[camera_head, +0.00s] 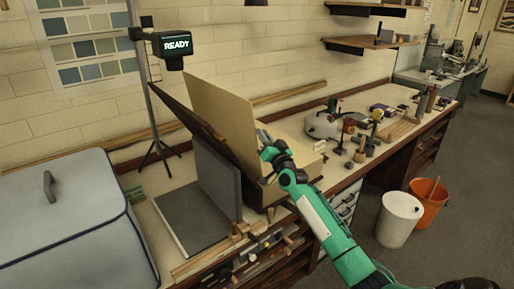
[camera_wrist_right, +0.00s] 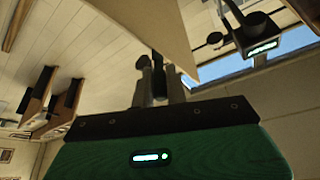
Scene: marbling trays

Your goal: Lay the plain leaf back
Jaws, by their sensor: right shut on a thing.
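The plain leaf (camera_head: 220,115) is a cream board standing raised and tilted above the bench, hinged-looking along its lower edge. It also shows in the wrist view as a pale panel (camera_wrist_right: 145,22) beyond my fingers. My right gripper (camera_head: 265,137) is at the leaf's right edge, shut on it; the exact contact is small and partly hidden. Its fingers show in the wrist view (camera_wrist_right: 158,80). Just left of the plain leaf stands a dark brown leaf (camera_head: 192,118), also raised. Below lies a cream block-like base (camera_head: 305,160), partly hidden by my arm. My left gripper is out of view.
A grey upright panel (camera_head: 218,180) and a flat grey slab (camera_head: 185,218) are in front of the leaves. A large grey lidded case (camera_head: 70,235) fills the left. Bottles and tools (camera_head: 360,135) crowd the bench to the right.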

